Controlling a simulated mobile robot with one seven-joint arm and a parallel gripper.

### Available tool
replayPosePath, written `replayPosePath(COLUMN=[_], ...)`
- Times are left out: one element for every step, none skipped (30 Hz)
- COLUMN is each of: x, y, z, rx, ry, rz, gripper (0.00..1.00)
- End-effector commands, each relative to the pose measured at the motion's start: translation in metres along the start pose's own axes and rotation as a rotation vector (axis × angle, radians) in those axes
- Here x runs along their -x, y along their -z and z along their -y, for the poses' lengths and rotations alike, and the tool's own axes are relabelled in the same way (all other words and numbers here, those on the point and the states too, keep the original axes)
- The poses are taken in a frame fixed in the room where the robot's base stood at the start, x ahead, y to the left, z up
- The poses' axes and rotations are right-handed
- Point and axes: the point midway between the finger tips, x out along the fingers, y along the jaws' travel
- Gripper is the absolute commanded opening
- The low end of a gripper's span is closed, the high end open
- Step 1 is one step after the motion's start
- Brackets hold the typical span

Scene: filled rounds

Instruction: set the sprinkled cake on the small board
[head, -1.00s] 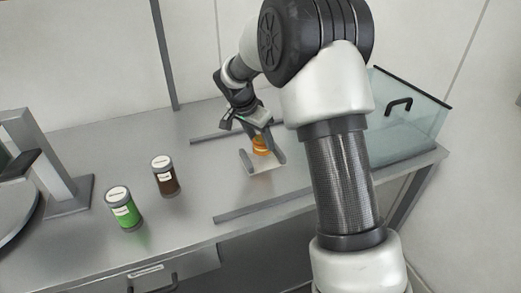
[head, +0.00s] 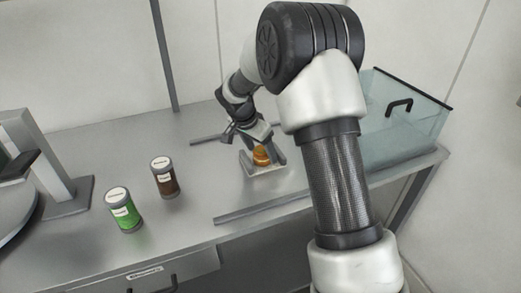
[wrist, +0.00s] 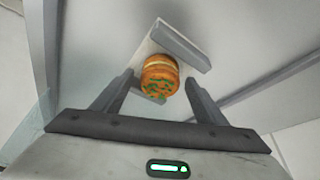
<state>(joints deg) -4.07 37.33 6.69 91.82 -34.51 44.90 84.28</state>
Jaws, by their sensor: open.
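The sprinkled cake (wrist: 160,76) is a round orange-brown cake with a pale band and green sprinkles. In the head view the cake (head: 261,156) appears upright over the small board (head: 266,172), a pale plate with raised grey sides. The board (wrist: 145,50) also shows behind the cake in the wrist view. My gripper (head: 258,141) is above the board, tilted down. In the wrist view my open gripper (wrist: 159,79) has a finger on each side of the cake, with gaps visible. The cake's underside is hidden, so contact with the board cannot be confirmed.
A green jar (head: 123,210) and a brown jar (head: 165,177) stand left on the grey counter (head: 190,215). Low grey rails (head: 265,206) flank the board. A clear bin (head: 400,120) is at the right. A grey stand (head: 55,175) is at the far left.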

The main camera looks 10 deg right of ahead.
Motion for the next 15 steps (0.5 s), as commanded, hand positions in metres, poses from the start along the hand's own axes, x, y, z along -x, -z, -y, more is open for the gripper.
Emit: replayPosePath(x=[0.0, 0.001, 0.002, 0.004, 0.006, 0.009, 0.014, 0.019, 0.027, 0.033, 0.04, 0.049, 0.056, 0.062, 0.071], y=[0.0, 0.0, 0.001, 0.002, 0.002, 0.002, 0.002, 0.002, 0.002, 0.002, 0.002, 0.002, 0.002, 0.002, 0.002], z=[0.0, 0.0, 0.0, 0.0, 0.0, 0.001, 0.001, 0.001, 0.001, 0.001, 0.001, 0.001, 0.001, 0.001, 0.001], rx=[0.0, 0.0, 0.0, -0.001, -0.001, 0.0, 0.0, 0.0, -0.001, -0.001, -0.001, -0.001, -0.001, 0.0, -0.001], ry=[0.0, 0.0, 0.0, 0.0, 0.001, 0.002, 0.002, 0.002, 0.004, 0.004, 0.003, 0.005, 0.004, 0.004, 0.004], rz=[0.0, 0.0, 0.0, 0.0, 0.0, -0.001, -0.002, -0.002, -0.002, -0.002, -0.002, -0.003, -0.003, -0.002, -0.003], gripper=[0.66, 0.66, 0.66, 0.66, 0.66, 0.66, 0.66, 0.66, 0.66, 0.66, 0.66, 0.66, 0.66, 0.66, 0.66])
